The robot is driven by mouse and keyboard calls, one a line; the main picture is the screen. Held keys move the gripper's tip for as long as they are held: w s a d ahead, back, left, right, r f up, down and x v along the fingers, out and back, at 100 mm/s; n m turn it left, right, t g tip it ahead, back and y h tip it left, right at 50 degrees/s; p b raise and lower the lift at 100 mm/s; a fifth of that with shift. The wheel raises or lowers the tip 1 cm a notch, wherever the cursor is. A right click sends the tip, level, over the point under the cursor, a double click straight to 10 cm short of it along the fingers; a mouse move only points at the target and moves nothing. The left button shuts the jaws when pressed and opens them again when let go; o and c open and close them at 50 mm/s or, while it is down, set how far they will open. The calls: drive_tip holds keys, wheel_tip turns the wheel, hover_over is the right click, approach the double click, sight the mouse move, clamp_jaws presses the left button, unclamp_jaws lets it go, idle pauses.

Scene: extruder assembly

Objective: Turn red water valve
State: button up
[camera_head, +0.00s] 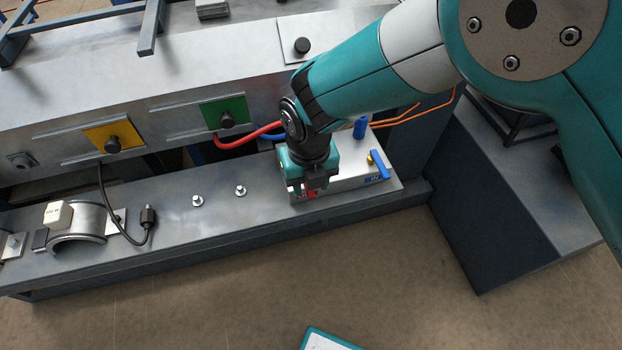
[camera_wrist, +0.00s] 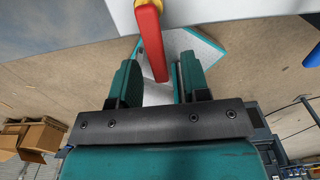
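The red water valve handle (camera_wrist: 152,45) hangs between the two fingers of my gripper (camera_wrist: 158,80) in the wrist view, with a narrow gap showing beside it. Its upper end meets a brass-coloured stem. In the head view, my gripper (camera_head: 307,188) is over the left end of a metal valve block (camera_head: 345,184) and hides the red handle there. A small red mark shows on the block's front below the fingers. The fingers are open around the handle.
A blue valve handle (camera_head: 380,165) sits on the block's right end. Red and blue hoses run behind my gripper; orange lines (camera_head: 415,114) lie to the right. The metal bench (camera_head: 165,220) carries two bolts and a curved bracket (camera_head: 76,222). The floor in front is mostly free.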

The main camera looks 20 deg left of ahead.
drive_tip(key=shift+r, duration=0.1)
wheel_tip(320, 180, up, 17)
idle(0.5)
drive_tip(key=shift+r, duration=0.1)
